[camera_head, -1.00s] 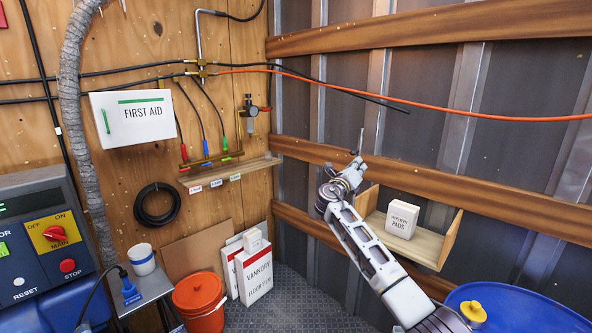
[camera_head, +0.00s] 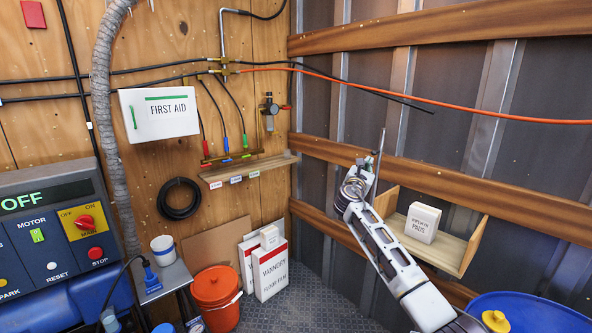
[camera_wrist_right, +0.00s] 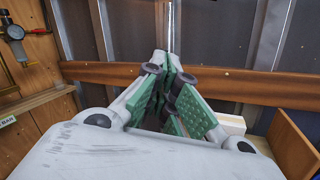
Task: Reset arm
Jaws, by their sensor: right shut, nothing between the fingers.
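My right arm rises from the lower right in the head view, in front of the ribbed metal wall. Its gripper (camera_head: 379,150) points up, beside the left end of a small wooden shelf. In the right wrist view, the green-padded fingers of the right gripper (camera_wrist_right: 172,62) are drawn together with nothing held. They stand in front of a wooden wall rail (camera_wrist_right: 260,84). My left gripper is in neither view.
The wooden shelf (camera_head: 452,259) holds a white box (camera_head: 423,222). A blue drum (camera_head: 540,312) stands at the lower right. An orange hose (camera_head: 450,112) crosses the wall above the gripper. A red bucket (camera_head: 215,300) and white boxes (camera_head: 270,270) stand at the left.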

